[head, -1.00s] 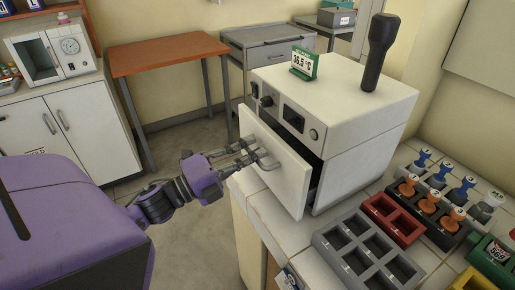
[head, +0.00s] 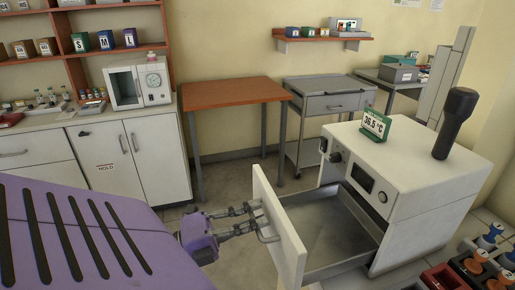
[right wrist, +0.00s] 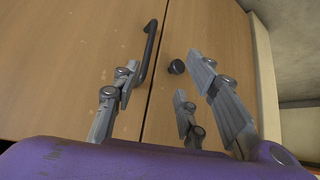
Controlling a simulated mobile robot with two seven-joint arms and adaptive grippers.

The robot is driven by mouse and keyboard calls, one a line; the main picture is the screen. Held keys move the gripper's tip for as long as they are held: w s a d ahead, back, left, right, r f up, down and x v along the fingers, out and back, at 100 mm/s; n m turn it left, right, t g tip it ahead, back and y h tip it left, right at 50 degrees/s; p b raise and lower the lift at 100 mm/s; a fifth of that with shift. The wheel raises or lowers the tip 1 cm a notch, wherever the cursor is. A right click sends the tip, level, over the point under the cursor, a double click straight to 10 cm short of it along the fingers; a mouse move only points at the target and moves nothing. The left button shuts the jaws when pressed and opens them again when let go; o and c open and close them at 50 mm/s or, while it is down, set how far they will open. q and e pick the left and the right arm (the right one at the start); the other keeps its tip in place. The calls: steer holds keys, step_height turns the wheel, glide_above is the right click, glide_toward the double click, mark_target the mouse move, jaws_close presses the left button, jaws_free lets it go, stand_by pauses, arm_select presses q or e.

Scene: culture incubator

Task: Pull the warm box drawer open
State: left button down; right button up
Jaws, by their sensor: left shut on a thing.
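The warm box (head: 430,185) is a white cabinet at the right of the head view, with a dial, a dark display and a knob on its front. Its drawer (head: 325,230) is pulled well out, showing an empty grey metal inside behind a white front panel (head: 278,230). My left gripper (head: 256,219) is shut on the handle (head: 266,230) on that panel. My right gripper (right wrist: 165,75) shows in the right wrist view with its fingers apart and nothing between them.
A green 36.5 °C sign (head: 376,125) and a black upright-handled thing (head: 455,122) stand on the warm box. An orange-topped table (head: 233,92) is behind. Wooden doors (right wrist: 70,60) with a dark handle (right wrist: 149,50) face my right gripper. Stampers (head: 490,236) and trays sit at right.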

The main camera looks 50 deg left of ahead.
arm_select(q)
steer(key=c, duration=1.8)
jaws_free()
steer(key=shift+c, duration=0.2)
arm_select(e)
steer(key=shift+s, duration=0.2)
arm_select(q)
steer(key=v, duration=1.2)
